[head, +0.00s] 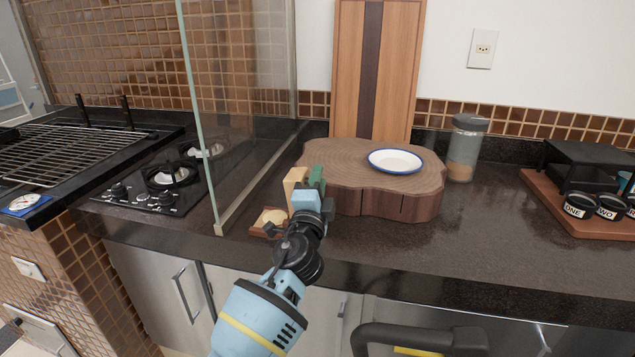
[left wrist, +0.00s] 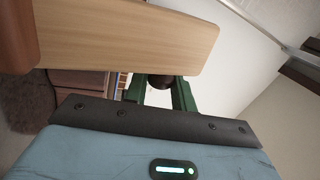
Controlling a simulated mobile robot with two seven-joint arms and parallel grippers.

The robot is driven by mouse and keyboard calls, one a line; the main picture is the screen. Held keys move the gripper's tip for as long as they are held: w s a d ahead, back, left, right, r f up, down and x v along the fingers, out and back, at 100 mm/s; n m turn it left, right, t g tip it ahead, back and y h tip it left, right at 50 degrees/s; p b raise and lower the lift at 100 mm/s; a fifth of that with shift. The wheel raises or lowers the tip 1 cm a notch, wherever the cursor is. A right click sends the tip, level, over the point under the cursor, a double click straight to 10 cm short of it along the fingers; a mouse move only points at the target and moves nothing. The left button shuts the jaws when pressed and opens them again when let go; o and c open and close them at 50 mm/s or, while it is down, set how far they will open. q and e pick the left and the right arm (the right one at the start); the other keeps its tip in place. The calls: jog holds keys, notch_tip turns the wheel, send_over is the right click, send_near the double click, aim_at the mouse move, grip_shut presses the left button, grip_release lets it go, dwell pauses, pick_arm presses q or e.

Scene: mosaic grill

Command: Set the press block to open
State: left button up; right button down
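The press block stands on the counter in front of the round wood slab. In the head view its light wooden upper part (head: 295,181) is upright, above a low brown base (head: 266,231) with a pale round disc (head: 272,217). My left gripper (head: 316,180) is at the right side of the upper part, its green fingers close against it. In the left wrist view a light wooden board (left wrist: 125,38) hides the fingertips. The fingers (left wrist: 160,92) are apart with a dark round knob (left wrist: 161,81) between them. Whether they grip it I cannot tell. My right gripper is not in view.
The wood slab (head: 345,190) with a white plate (head: 395,161) is just behind the gripper. A glass screen (head: 240,90) rises at the left, with a hob (head: 165,185) beyond it. A jar (head: 464,148) stands at the right. The front counter is clear right of the gripper.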

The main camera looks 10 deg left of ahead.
pick_arm(q)
jog(key=o, duration=0.4)
jog(key=v, duration=0.7)
jog(key=shift+s, duration=0.4)
jog(key=shift+f, duration=0.1)
